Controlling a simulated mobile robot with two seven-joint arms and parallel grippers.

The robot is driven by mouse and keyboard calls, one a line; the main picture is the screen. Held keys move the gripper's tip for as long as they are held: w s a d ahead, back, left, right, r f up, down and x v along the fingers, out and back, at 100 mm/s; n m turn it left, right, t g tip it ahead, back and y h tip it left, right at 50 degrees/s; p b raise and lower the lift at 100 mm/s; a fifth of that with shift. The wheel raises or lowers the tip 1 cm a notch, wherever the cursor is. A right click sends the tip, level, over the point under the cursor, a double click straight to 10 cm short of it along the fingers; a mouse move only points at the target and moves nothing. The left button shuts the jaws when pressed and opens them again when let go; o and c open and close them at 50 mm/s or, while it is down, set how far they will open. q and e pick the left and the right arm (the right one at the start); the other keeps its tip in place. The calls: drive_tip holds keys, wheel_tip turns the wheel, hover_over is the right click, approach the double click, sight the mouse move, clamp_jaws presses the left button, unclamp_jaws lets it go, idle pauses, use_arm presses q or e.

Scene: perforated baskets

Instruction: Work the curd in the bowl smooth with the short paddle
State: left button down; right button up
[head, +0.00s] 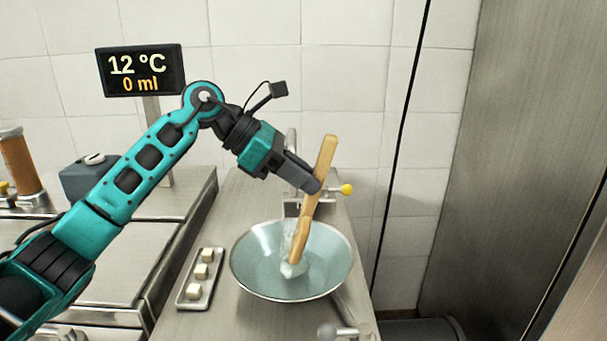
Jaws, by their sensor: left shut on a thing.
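A wide pale blue-grey bowl (260,262) with a metal rim stands on the narrow steel counter. A short wooden paddle (324,158) leans in it, tilted with its top to the right. Its lower end is in the bowl, in a small whitish lump, which looks like the curd (292,270). My left gripper (312,188) is shut on the paddle around the upper middle of its shaft, above the bowl's far rim. Its fingers hide a part of the shaft. My right gripper is not in view.
A small tray (187,303) with three pale cubes lies left of the bowl. A yellow-knobbed lever (346,189) stands behind it, and a grey knob (327,332) is in front. A display (141,70) reads 12 °C, 0 ml. Tiled wall behind; steel panel (530,130) at right.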

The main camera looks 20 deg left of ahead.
use_arm(q)
drive_tip(key=shift+w+f, duration=0.1)
drive_tip(key=shift+w+a+r+p, duration=0.1)
drive_tip(key=shift+w+r+p, duration=0.1)
drive_tip(key=shift+w+p, duration=0.35)
drive_tip(key=shift+w, duration=0.1)
drive_tip(key=shift+b, duration=0.3)
drive_tip(key=shift+s+d+f, duration=0.1)
drive_tip(key=shift+s+d, duration=0.15)
drive_tip(key=shift+s, duration=0.6)
drive_tip(key=shift+w+a+f, duration=0.1)
drive_tip(key=shift+w+a, duration=0.05)
drive_tip(key=shift+w, duration=0.3)
drive_tip(key=shift+w+a+f, duration=0.1)
drive_tip(key=shift+w+a, duration=0.05)
drive_tip(key=shift+w, duration=0.3)
drive_tip(key=shift+s, duration=0.25)
